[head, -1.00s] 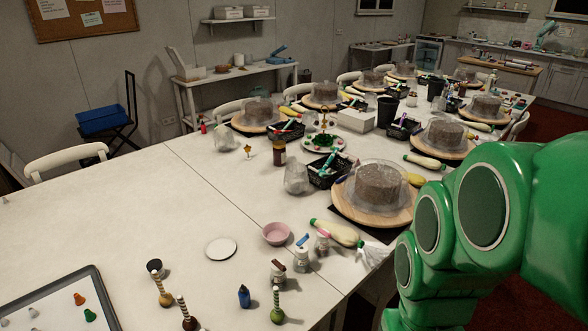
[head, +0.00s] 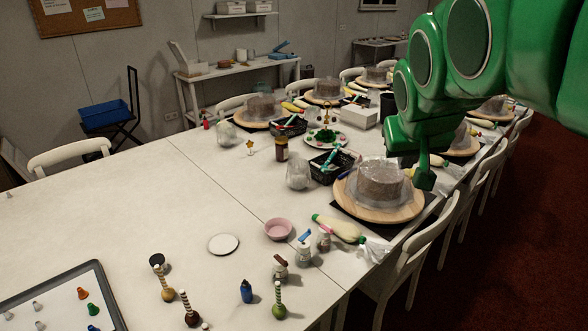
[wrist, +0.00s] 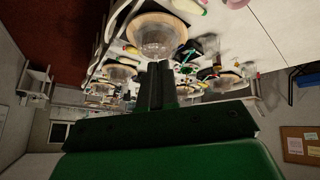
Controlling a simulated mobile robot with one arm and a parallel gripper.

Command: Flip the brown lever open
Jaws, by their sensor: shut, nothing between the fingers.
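The brown lever (head: 280,260) sits on top of a small pale jar (head: 280,272) near the table's front edge in the head view. It is too small to tell its exact angle. My gripper (head: 424,183) is at the right, beside the nearest cake turntable, well to the right of and farther back than the brown lever. In the wrist view my gripper (wrist: 161,70) shows two dark fingers close together, shut and empty, pointing toward a covered cake. I cannot make out the brown lever in the wrist view.
Similar jars with a blue lever (head: 304,237) and a pink lever (head: 325,230) stand just right of the brown one. A pink bowl (head: 278,229), a piping bag (head: 340,229) and small bottles (head: 279,303) surround them. The table's left middle is clear. A chair (head: 415,250) stands at right.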

